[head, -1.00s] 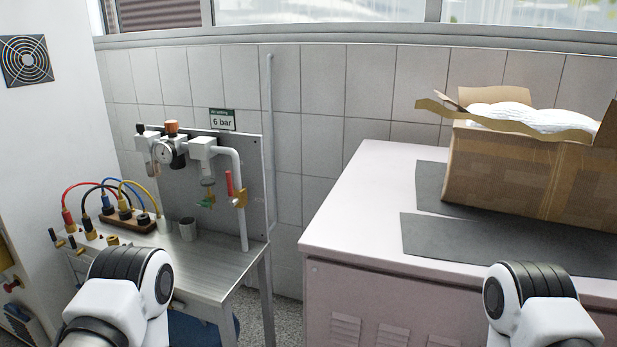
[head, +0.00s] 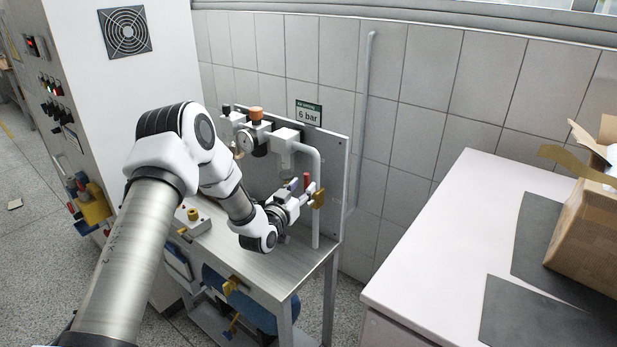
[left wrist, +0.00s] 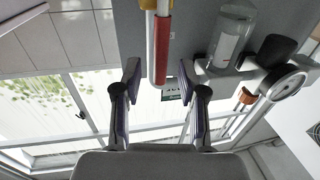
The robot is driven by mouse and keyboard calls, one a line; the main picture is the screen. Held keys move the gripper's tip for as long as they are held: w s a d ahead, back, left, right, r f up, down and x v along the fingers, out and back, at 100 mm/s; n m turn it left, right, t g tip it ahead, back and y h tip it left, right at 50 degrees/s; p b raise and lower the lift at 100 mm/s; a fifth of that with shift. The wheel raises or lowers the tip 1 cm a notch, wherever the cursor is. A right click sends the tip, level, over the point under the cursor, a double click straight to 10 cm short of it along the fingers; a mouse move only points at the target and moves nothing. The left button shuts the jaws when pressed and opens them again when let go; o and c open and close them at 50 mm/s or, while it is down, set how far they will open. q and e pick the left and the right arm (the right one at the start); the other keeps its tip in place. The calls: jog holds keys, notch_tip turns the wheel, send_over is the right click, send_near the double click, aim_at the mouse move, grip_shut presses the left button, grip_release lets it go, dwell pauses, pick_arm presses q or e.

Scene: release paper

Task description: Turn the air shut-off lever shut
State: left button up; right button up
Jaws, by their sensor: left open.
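The red shut-off lever (head: 307,181) stands upright beside the white vertical air pipe (head: 316,225), at the brass-yellow valve (head: 319,198). It also shows in the left wrist view (left wrist: 163,50), with its red end between my fingertips. My left gripper (head: 303,196) is at the lever, partly hidden by its own wrist in the head view. In the left wrist view its two fingers (left wrist: 158,76) are open, one on each side of the lever, with visible gaps. My right gripper is not in view.
The gauge (head: 246,140) and regulator hang on the grey panel left of the pipe. The steel bench (head: 262,264) is below my left arm. A pale cabinet (head: 440,235) with dark mats and a cardboard box (head: 590,235) stands to the right.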

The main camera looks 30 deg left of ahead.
aim_at(306, 184)
pick_arm(q)
jog(key=w, duration=0.3)
jog(key=shift+w+a+f, duration=0.2)
jog(key=shift+w+a, duration=0.1)
jog(key=shift+s, duration=0.1)
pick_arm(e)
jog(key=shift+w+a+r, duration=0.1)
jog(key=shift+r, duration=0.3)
pick_arm(q)
jog(key=shift+d+r, duration=0.1)
grip_shut()
